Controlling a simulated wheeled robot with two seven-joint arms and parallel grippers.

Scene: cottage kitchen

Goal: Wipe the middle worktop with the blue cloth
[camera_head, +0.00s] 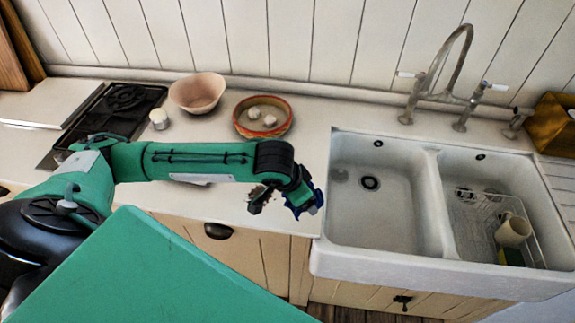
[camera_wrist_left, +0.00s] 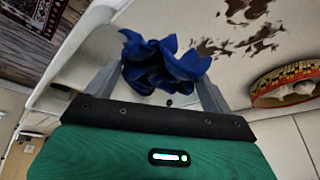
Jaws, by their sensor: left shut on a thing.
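The blue cloth (camera_wrist_left: 165,65) is crumpled between the fingers of my left gripper (camera_wrist_left: 157,82) in the left wrist view. In the head view my left gripper (camera_head: 300,195) is shut on the cloth (camera_head: 311,204), close over the front of the pale middle worktop (camera_head: 225,205), just left of the sink. I cannot tell whether the cloth touches the surface. Brown blotchy stains (camera_wrist_left: 250,20) mark the worktop in the left wrist view, beyond and right of the cloth. In the head view my arm mostly hides that area. My right gripper is not in view.
A patterned dish (camera_head: 262,117) with white pieces inside, a pink bowl (camera_head: 197,92) and a small white pot (camera_head: 159,119) stand behind my arm. A black hob (camera_head: 125,110) is at left. The double sink (camera_head: 385,220) at right holds a rack and mug (camera_head: 514,230).

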